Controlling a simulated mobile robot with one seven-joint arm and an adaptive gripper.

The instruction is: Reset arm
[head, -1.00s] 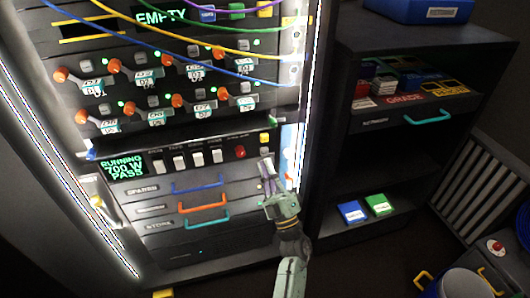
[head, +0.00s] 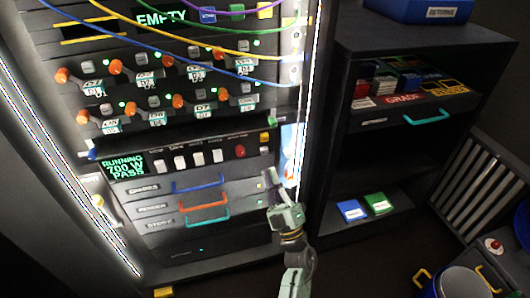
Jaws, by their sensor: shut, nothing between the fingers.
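My gripper (head: 270,177) is shut and empty, in front of the right side of the rack in the head view. My pale green arm (head: 296,270) rises from the bottom edge below it. The rack's switch panel (head: 212,157) is up and to the left of my gripper, with several white switches, a red button (head: 240,151) and a yellow button (head: 264,137). A green display (head: 122,163) at the panel's left reads RUNNING 700 W PASS. I cannot tell how far the fingertips are from the rack's face.
Drawers with blue (head: 199,183), orange (head: 203,205) and teal (head: 207,221) handles lie left of my gripper. Blue (head: 351,210) and green (head: 379,203) boxes sit on the low shelf of the dark cabinet (head: 347,100) at right. A bin (head: 459,282) stands at lower right. Cables cross the upper rack.

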